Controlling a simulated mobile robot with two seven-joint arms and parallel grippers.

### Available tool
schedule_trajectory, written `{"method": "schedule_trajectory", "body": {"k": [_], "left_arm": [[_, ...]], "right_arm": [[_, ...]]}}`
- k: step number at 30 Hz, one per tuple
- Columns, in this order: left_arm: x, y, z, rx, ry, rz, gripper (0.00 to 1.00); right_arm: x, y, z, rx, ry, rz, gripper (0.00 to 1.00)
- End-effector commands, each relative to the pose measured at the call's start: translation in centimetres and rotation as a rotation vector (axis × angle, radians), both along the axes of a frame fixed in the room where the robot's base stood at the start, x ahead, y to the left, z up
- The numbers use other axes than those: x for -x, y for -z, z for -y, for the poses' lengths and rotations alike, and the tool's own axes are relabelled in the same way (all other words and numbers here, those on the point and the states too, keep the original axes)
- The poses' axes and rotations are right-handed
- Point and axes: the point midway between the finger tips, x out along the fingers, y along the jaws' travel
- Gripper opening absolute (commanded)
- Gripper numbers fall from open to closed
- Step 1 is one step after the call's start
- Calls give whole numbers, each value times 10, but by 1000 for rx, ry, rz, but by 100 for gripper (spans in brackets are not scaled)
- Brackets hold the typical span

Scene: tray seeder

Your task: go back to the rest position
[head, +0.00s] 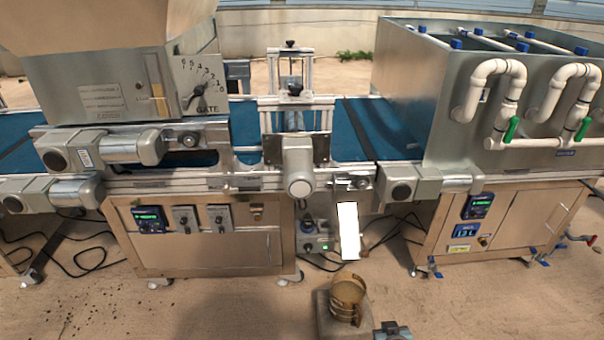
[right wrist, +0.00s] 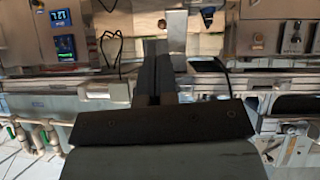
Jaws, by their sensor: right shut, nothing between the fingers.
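My right gripper (right wrist: 155,52) shows in the right wrist view with its two dark fingers together and nothing between them. It is apart from the machine, which appears upside down beyond it. In the head view a small dark grey part shows at the bottom edge, right of centre; I cannot tell whether it belongs to my right gripper. My left gripper is in neither view. The tray seeder stands across the head view, with a blue conveyor belt (head: 352,142) and a steel hopper (head: 110,85) with a gate dial (head: 203,88).
A brass-coloured cup (head: 346,298) stands on a grey block (head: 330,325) in front of the machine. A white plate (head: 348,230) hangs above it. A steel tank with white pipes (head: 405,80) stands at right. Cables lie on the floor.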

Motion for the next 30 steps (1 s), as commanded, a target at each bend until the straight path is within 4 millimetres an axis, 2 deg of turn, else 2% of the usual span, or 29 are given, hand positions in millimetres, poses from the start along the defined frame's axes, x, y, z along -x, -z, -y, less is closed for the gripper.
{"method": "schedule_trajectory", "body": {"k": [1, 7, 12, 22, 25, 30], "left_arm": [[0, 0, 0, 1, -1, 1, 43], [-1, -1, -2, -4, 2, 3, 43], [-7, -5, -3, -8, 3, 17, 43], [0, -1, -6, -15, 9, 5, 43], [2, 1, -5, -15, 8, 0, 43], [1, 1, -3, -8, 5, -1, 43]], "right_arm": [[-1, 1, 28, 43, 1, 1, 0], [0, -2, 117, 185, -5, 0, 0], [0, -15, 192, 304, -9, 0, 0], [-2, -58, 316, 512, -15, 0, 0], [26, -51, 282, 476, -72, -14, 0], [74, -54, 231, 423, -170, -33, 0]]}}
